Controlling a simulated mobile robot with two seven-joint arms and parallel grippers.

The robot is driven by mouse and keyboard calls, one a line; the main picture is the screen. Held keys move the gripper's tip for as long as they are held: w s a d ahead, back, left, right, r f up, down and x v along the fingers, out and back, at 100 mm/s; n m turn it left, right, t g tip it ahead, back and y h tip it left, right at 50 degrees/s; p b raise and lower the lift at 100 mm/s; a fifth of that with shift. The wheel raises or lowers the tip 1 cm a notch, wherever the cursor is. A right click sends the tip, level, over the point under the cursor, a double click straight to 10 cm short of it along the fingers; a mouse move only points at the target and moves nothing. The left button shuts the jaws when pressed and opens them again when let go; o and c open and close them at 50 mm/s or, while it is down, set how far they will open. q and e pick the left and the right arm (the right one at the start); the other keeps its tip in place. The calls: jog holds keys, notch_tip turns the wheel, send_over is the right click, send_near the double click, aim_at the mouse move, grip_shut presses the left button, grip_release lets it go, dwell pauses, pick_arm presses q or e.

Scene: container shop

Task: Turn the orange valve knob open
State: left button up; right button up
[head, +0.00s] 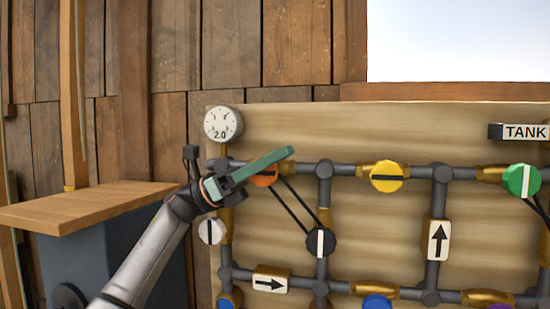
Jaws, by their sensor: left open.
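The orange valve knob (265,178) sits on the upper pipe at the left part of the wooden board in the head view. My left gripper's green fingers cover its upper part, so its marker bar is hidden. My left gripper (280,160) is open, in front of the orange knob and reaching up to the right. I cannot tell whether a finger touches the knob. My right gripper is not in view.
A round gauge (222,123) reading 2.0 is above left. A dark belt (298,205) runs from the orange knob to a black knob (320,242). Yellow (386,177), green (521,181) and white (211,231) knobs are nearby. A wooden shelf (90,207) is at left.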

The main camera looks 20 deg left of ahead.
pick_arm(q)
jog(key=b+v, duration=0.1)
jog(key=v, duration=1.1)
jog(key=shift+a+f+b, duration=0.2)
jog(key=shift+b, duration=0.1)
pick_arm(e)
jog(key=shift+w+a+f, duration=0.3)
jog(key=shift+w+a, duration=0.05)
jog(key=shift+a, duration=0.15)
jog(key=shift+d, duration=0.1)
